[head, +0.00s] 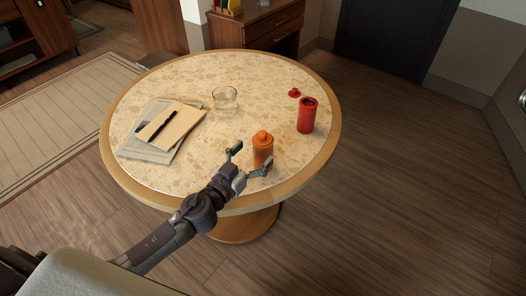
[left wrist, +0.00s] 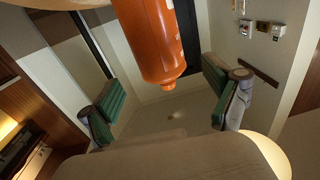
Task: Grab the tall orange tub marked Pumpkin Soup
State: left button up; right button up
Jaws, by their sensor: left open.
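The orange tub (head: 263,149) with a small knob-like cap stands upright near the front right edge of the round table. No lettering on it is readable. My left gripper (head: 250,159) is open at its near left side, one finger to the left and one in front. In the left wrist view the tub (left wrist: 152,42) hangs inverted in the picture, in the gap between the green-padded fingers of the left gripper (left wrist: 162,86). Neither finger clearly touches it. My right gripper is not in view.
On the round table (head: 185,78), a red open canister (head: 306,115) stands right of the tub, with a small red lid (head: 294,92) behind it. A clear glass (head: 225,99) stands further back. Papers (head: 142,143), a tan envelope (head: 175,126) and a dark pen (head: 162,127) lie left.

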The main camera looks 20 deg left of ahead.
aim_at(263, 143)
pick_arm(q)
jog(key=x, duration=0.5)
jog(key=shift+w+a+f+p, duration=0.1)
jog(key=shift+f+p, duration=0.1)
jog(key=shift+p, duration=0.2)
jog(key=c, duration=1.5)
jog(key=shift+r, duration=0.1)
